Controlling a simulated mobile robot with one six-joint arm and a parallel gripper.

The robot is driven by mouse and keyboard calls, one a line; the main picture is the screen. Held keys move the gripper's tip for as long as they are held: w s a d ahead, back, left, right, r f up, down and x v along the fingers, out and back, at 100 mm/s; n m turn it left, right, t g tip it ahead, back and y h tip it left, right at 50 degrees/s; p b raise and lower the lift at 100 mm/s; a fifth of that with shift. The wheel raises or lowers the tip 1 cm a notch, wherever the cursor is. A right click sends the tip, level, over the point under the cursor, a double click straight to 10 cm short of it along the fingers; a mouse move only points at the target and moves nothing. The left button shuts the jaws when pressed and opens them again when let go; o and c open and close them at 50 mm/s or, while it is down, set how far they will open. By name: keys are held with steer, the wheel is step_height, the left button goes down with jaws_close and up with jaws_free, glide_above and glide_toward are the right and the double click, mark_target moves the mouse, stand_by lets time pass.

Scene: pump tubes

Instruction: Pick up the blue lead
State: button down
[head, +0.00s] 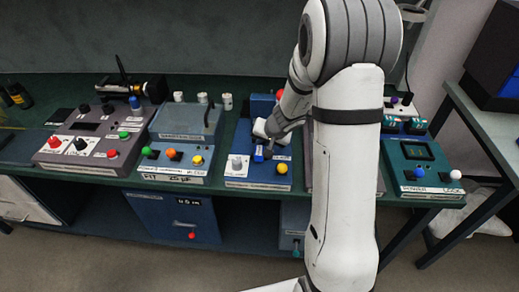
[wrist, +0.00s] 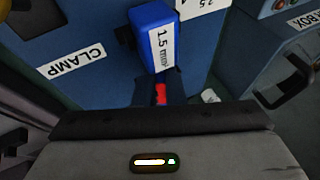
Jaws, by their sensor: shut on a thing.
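My gripper (head: 270,138) is over the blue machine (head: 258,184) in the middle of the bench, pointing down. A small blue block (head: 258,153) shows just under its fingertips. In the wrist view a blue block (wrist: 150,30) with a white "1.5 mm" label lies straight ahead of my gripper (wrist: 162,90). My fingers look shut at its near end, with a bit of red showing between them. No cord-like blue lead can be made out, and the exact contact is hidden.
A "CLAMP" label (wrist: 77,62) is on the blue panel beside the block. A yellow knob (head: 282,169) and a white knob (head: 237,164) stand close to my gripper. A blue-grey machine (head: 180,155) is to the left and a teal box (head: 418,165) to the right.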

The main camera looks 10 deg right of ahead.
mark_target(255, 162)
stand_by(0.4)
steer(key=shift+r, duration=0.65)
steer(key=s+b, duration=0.1)
steer(key=s, duration=0.1)
steer(key=s+a+b, duration=0.1)
steer(key=s, duration=0.2)
steer(key=s+a+b, duration=0.1)
steer(key=s, duration=0.1)
steer(key=shift+s+a, duration=0.25)
steer(key=shift+s, duration=0.05)
step_height(255, 162, up, 14)
steer(key=p, duration=0.6)
steer(key=shift+p, duration=0.35)
